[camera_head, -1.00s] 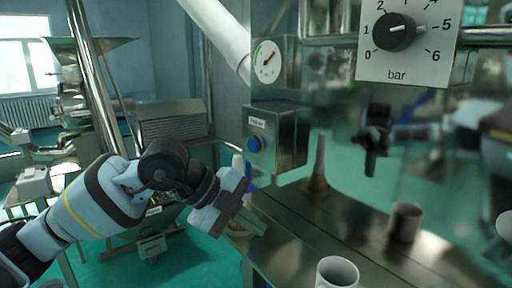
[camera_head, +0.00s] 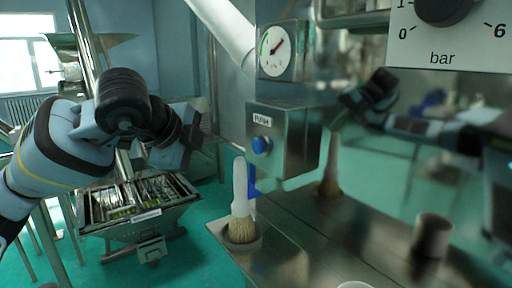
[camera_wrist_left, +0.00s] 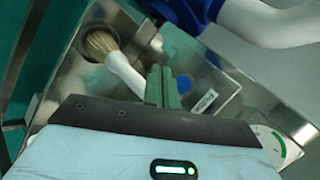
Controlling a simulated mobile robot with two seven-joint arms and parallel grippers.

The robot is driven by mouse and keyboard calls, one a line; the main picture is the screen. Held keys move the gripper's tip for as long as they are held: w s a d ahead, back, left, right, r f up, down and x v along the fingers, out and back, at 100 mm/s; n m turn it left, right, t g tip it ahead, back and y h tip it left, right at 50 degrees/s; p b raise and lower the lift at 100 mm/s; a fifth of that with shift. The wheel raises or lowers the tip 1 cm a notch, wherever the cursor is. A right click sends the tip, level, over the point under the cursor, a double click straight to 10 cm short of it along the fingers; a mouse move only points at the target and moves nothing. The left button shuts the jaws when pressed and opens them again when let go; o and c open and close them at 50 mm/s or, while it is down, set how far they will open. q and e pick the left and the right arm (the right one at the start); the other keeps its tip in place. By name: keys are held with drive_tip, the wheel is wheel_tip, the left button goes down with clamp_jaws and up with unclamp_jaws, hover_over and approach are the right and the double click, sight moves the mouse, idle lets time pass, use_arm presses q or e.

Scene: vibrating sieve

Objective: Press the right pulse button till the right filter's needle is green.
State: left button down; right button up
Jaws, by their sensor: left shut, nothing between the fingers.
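A steel box (camera_head: 290,140) with a blue pulse button (camera_head: 261,145) and a label above it is fixed to the steel cabinet. The button also shows in the left wrist view (camera_wrist_left: 184,84). Above the box is a round gauge (camera_head: 277,50) with a green arc on its left. Its needle looks red and points up and right, off the green arc. My left gripper (camera_head: 190,143) is shut and empty, to the left of the button and apart from it. Its closed fingers (camera_wrist_left: 162,86) show beside the button in the left wrist view. My right gripper is not in view.
A white-handled brush (camera_head: 241,205) stands in a cup on the steel ledge (camera_head: 285,240), below the button. A bar dial (camera_head: 442,10) is at upper right. A steel sieve bin (camera_head: 140,215) stands at lower left. The shiny cabinet mirrors my arm and the brush.

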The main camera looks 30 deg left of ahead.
use_arm(q)
drive_tip(key=shift+w, duration=0.1)
drive_tip(key=p, duration=0.1)
approach(255, 151)
drive_tip(key=shift+w+a+f, duration=0.25)
drive_tip(key=shift+w+f, duration=0.55)
drive_tip(key=shift+f, duration=0.3)
drive_tip(key=shift+w+a+f, duration=0.25)
drive_tip(key=shift+w+f, duration=0.55)
drive_tip(key=shift+f, duration=0.35)
drive_tip(key=shift+w+d, duration=0.1)
drive_tip(key=shift+w, duration=0.05)
drive_tip(key=shift+w, duration=0.25)
drive_tip(key=shift+w+d, duration=0.25)
drive_tip(key=shift+w, duration=0.2)
idle(1.1)
drive_tip(key=shift+s, duration=0.15)
drive_tip(key=shift+s+a, duration=0.35)
drive_tip(key=shift+s, duration=0.35)
drive_tip(key=shift+s+a, duration=0.3)
drive_tip(key=shift+s, duration=0.5)
drive_tip(key=shift+s+a, duration=0.3)
drive_tip(key=shift+s, duration=0.45)
drive_tip(key=shift+s+a, duration=0.35)
drive_tip(key=shift+s, duration=0.45)
